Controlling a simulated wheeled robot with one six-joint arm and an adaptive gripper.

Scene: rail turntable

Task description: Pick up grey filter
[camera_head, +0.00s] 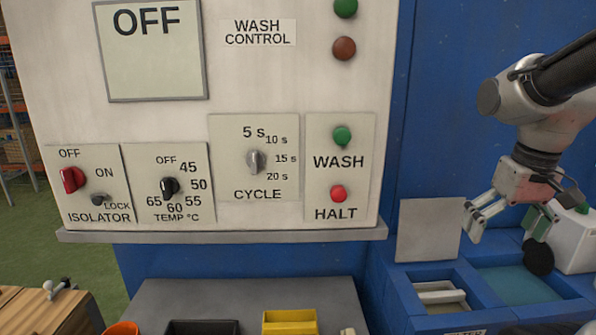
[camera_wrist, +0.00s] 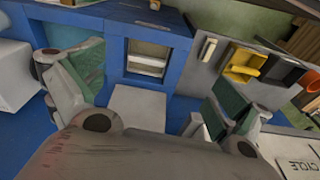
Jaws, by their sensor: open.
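A light grey, ribbed block (camera_head: 440,294), which looks like the grey filter, lies in a small recess of the blue unit at the lower right of the head view. In the wrist view it shows as a pale block (camera_wrist: 146,62) inside the blue-framed recess. Its lower part is hidden. My gripper (camera_head: 508,230) is above and to the right of the recess in the head view, its fingers spread and empty. In the wrist view my gripper (camera_wrist: 152,88) has one finger at each side, with the recess between and beyond them.
A grey plate (camera_head: 428,230) stands upright behind the recess. A teal-bottomed basin (camera_head: 515,285) and a white box (camera_head: 578,240) lie to its right. The control panel (camera_head: 230,110) stands at left. A yellow bin (camera_head: 290,322) sits on the grey shelf (camera_head: 250,290) below.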

